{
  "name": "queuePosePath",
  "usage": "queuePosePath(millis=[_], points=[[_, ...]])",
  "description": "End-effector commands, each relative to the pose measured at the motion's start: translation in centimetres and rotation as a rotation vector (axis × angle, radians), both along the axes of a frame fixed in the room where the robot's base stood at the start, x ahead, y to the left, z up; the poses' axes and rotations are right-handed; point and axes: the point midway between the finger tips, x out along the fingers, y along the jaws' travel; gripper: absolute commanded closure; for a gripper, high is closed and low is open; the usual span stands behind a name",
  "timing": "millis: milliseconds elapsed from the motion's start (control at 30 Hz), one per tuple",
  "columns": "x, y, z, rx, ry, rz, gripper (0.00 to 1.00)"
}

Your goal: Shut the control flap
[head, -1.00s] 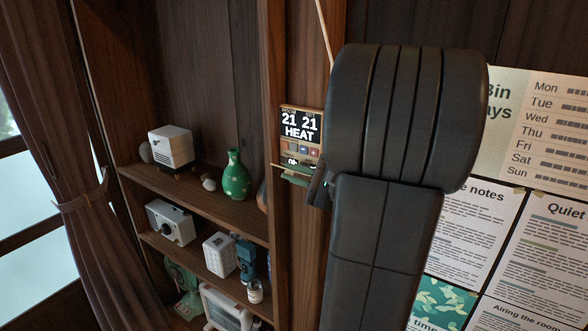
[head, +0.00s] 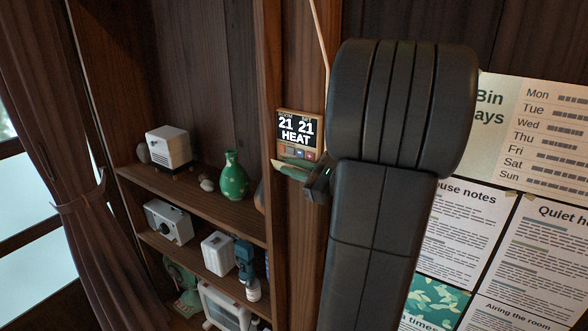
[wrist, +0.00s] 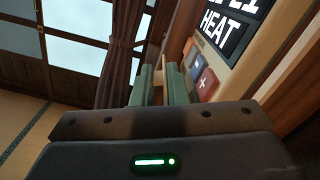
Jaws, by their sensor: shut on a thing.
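The control unit (head: 297,128) is a wood-framed panel on the post, with a dark display reading 21 21 and HEAT. Small coloured buttons (head: 299,153) show below the display; a red one with a plus (wrist: 206,84) shows in the wrist view. The flap is mostly hidden; what looks like its thin tan edge (wrist: 158,74) stands between my green fingers in the wrist view. My gripper (head: 290,169) is shut on it at the panel's lower edge, and its fingers also show in the wrist view (wrist: 159,86). The flap stands out from the panel, apart from the buttons.
A shelf (head: 200,199) with a green vase (head: 233,176) and white devices is left of the post. Paper notices (head: 530,130) hang on the right wall. A curtain (head: 75,180) hangs at the far left. My arm hides the wall right of the panel.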

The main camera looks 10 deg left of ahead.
Motion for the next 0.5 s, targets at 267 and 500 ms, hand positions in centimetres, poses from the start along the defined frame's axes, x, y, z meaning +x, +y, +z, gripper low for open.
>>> queuePosePath(millis=[267,500], points=[[-0.03,-0.03,-0.25,-0.002,0.007,-0.001,1.0],[-0.01,-0.03,-0.18,-0.002,0.005,0.0,0.68]])
